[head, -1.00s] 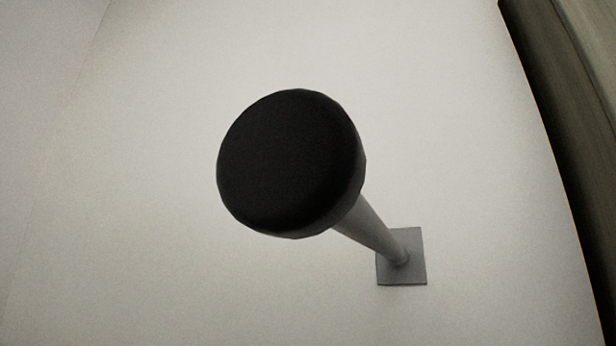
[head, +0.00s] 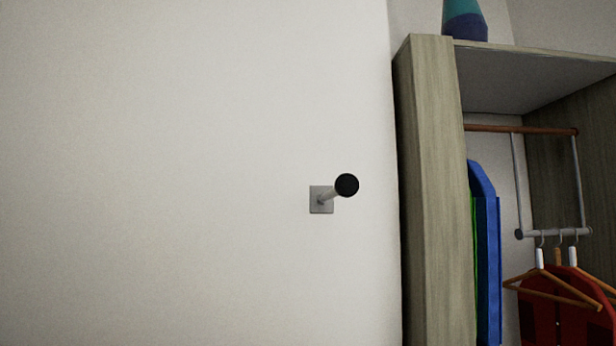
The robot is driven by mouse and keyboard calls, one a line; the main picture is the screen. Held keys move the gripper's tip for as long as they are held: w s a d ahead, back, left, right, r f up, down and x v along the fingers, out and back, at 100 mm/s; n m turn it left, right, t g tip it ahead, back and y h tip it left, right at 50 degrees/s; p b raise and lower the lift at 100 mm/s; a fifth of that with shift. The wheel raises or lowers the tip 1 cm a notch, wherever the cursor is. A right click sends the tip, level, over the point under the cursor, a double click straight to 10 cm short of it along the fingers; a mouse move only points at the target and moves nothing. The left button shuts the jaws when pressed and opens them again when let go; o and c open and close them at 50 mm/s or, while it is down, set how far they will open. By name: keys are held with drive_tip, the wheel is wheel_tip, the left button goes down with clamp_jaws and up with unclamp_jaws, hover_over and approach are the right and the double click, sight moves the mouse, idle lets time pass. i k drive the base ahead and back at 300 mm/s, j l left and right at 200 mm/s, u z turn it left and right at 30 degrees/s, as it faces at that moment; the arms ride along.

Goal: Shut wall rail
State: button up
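The wall rail (head: 333,193) is a short grey rod that sticks out from a square grey plate on the white wall. Its free end has a round black cap (head: 347,185). It stands in the middle of the head view, left of an open wardrobe. My gripper is not in view.
The open wooden wardrobe (head: 431,190) fills the right side. Inside are a hanging bar (head: 552,233), hangers with red clothes (head: 565,310) and blue clothes (head: 484,250). A teal and dark blue vase (head: 464,20) stands on top. The wall left of the rail is bare.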

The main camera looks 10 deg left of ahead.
sight(345, 186)
drive_tip(key=i+l+u, duration=0.1)
drive_tip(key=u, duration=0.4)
drive_tip(key=l+u, duration=0.15)
drive_tip(key=u, duration=0.35)
drive_tip(key=i+l+u, duration=0.1)
drive_tip(key=u, duration=0.4)
drive_tip(key=i+l, duration=0.6)
drive_tip(key=l, duration=0.25)
